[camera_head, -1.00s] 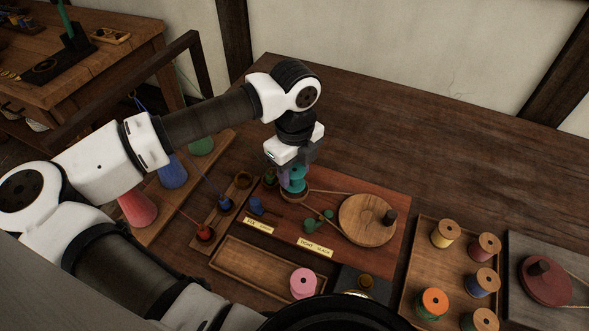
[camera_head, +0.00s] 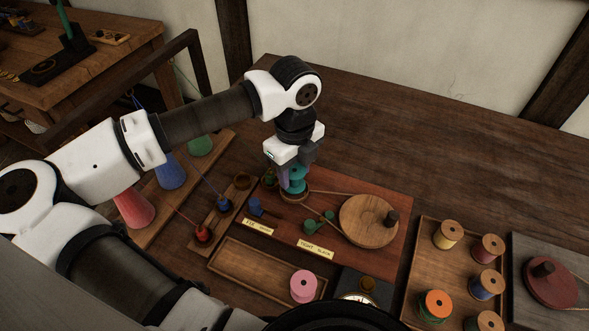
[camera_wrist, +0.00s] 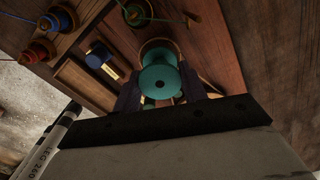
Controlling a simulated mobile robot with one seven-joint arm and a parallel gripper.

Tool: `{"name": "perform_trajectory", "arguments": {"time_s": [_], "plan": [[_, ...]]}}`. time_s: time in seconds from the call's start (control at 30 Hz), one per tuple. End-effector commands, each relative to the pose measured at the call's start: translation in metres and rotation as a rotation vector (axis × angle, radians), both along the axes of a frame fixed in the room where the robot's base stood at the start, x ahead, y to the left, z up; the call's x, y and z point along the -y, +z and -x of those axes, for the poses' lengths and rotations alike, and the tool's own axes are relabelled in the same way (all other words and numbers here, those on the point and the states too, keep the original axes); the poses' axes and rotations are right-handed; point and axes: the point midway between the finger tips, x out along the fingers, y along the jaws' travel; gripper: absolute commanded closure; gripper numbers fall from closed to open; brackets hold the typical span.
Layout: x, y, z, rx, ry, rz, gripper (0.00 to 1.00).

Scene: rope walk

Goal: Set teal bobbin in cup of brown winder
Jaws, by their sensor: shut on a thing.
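The teal bobbin (camera_head: 298,174) is upright between the fingers of my gripper (camera_head: 293,182). In the wrist view the fingers close on both sides of the bobbin (camera_wrist: 159,80), whose round top with a dark centre hole faces the camera. The brown winder (camera_head: 385,258) is a reddish-brown board with a large wooden wheel (camera_head: 366,222) and a belt running to its cup (camera_head: 294,198). The bobbin is right over the cup, whose rim also shows past the bobbin in the wrist view (camera_wrist: 160,42). I cannot tell whether the bobbin's base touches the cup.
A blue part (camera_head: 257,206) and a green part (camera_head: 318,224) sit on the board. A shallow tray (camera_head: 240,270) holds a pink bobbin (camera_head: 303,285). Another tray (camera_head: 412,290) holds several bobbins, beside a grey winder (camera_head: 520,250). The table behind the winder is clear.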

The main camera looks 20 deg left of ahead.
Motion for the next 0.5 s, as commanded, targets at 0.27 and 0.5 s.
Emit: {"name": "perform_trajectory", "arguments": {"time_s": [0.27, 0.5], "plan": [[-0.0001, -0.0002, 0.0, 0.0, 0.0, 0.0, 0.71], [-0.0002, -0.0069, -0.0001, 0.0, 0.0, -0.001, 0.71]]}}
